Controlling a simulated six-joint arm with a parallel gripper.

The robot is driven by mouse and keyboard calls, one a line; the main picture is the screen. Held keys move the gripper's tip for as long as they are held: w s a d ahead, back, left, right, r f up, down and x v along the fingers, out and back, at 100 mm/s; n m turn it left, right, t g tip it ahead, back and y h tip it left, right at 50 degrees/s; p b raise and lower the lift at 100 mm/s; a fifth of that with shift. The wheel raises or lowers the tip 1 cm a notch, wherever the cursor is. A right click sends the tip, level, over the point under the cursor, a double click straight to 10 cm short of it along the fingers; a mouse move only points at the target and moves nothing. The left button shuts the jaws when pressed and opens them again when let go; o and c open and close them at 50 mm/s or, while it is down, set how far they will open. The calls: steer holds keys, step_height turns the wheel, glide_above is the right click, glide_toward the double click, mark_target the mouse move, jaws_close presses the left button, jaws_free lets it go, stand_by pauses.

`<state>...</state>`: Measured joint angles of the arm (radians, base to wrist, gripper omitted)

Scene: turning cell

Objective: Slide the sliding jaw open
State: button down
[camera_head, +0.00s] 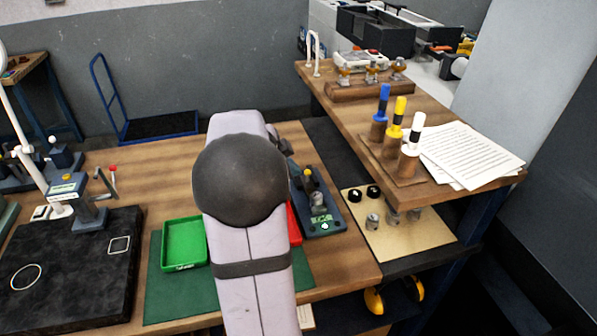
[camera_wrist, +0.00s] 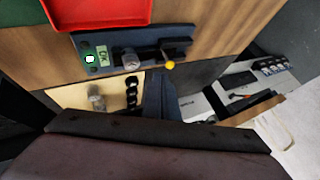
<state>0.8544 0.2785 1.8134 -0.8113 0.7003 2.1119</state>
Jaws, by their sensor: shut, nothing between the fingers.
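A dark blue-grey fixture (camera_head: 325,226) with a green label stands on the wooden bench, right of my arm in the head view. It carries a grey cylindrical part (camera_head: 319,199) and a small yellow knob (camera_head: 307,172). The wrist view shows the fixture (camera_wrist: 104,38), the grey part (camera_wrist: 131,60) and the yellow knob (camera_wrist: 170,65) on a lever. I cannot single out the sliding jaw surely. My gripper (camera_wrist: 156,78) is shut and empty, its dark fingers pointing at the fixture beside the yellow knob. Contact cannot be told. My arm hides most of the gripper in the head view.
A red tray (camera_head: 294,224) sits left of the fixture, partly hidden by my arm. A green tray (camera_head: 184,244) is further left. A beige board (camera_head: 420,232) with knobs and metal parts lies to the right. Upright colored-handled tools (camera_head: 396,125) stand on the right bench.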

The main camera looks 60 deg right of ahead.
mark_target(307, 175)
steer(key=shift+p+x, duration=1.65)
steer(key=shift+x, duration=3.05)
steer(key=shift+d+f, duration=0.1)
steer(key=w+d+b, duration=0.1)
steer(key=b, duration=0.2)
steer(key=shift+d+f+b, duration=0.2)
steer(key=shift+b, duration=0.15)
steer(key=shift+w+d+r+b, duration=0.1)
steer(key=shift+w+d+b, duration=0.45)
steer(key=shift+b, duration=0.7)
steer(key=shift+w+a+r, duration=0.1)
steer(key=shift+w+r, duration=0.15)
steer(key=shift+w+r, duration=0.1)
